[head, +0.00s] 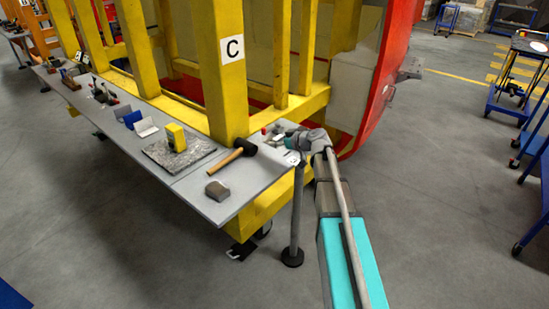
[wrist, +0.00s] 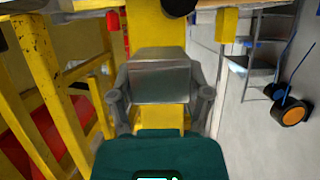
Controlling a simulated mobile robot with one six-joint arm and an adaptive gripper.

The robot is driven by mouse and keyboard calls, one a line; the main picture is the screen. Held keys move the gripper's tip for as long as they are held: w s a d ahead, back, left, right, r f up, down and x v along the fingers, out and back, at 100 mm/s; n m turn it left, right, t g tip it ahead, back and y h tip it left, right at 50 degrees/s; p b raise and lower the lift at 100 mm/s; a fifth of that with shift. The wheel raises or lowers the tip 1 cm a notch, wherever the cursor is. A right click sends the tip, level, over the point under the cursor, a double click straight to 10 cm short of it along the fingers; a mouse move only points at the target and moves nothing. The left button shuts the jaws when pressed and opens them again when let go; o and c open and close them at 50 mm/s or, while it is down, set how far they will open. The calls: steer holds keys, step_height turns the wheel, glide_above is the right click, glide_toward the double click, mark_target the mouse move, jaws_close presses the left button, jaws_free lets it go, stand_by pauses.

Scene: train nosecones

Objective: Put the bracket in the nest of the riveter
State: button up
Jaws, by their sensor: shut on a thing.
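My gripper (wrist: 160,98) is shut on a grey metal piece with a flat, rectangular face, which I take to be the bracket (wrist: 160,82). It sits between the two fingers in the wrist view. In the head view my gripper (head: 300,141) is at the right end of the grey bench, near the top of a grey post (head: 296,215) with a round black foot. My arm hides much of what is there, and the bracket cannot be made out in that view. I cannot pick out the riveter or its nest for certain in either view.
On the bench (head: 200,200) lie a mallet (head: 235,152), a grey block (head: 217,190) and a stone plate (head: 160,157) with a yellow block (head: 176,138). A yellow frame (head: 222,80) stands behind. Blue carts (head: 508,85) stand at right; the floor between is clear.

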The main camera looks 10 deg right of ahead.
steer(key=b, duration=0.3)
glide_above(277, 156)
steer(key=shift+s+a+f, duration=0.1)
steer(key=shift+s+f, duration=0.15)
steer(key=shift+f, duration=0.8)
steer(key=shift+s+a+f, duration=0.1)
steer(key=shift+s+f, duration=0.1)
steer(key=shift+f, duration=0.8)
steer(key=shift+w+d+f+b, duration=0.1)
steer(key=shift+w+f+b, duration=0.4)
steer(key=shift+f+b, duration=0.3)
steer(key=shift+s+f+b, duration=0.1)
steer(key=shift+f+b, duration=1.15)
steer(key=shift+b, duration=0.2)
steer(key=shift+f, duration=0.15)
steer(key=o, duration=1.3)
steer(key=shift+c, duration=0.2)
steer(key=shift+r, duration=0.3)
steer(key=p+v, duration=0.4)
steer(key=v, duration=0.8)
steer(key=shift+p, duration=0.35)
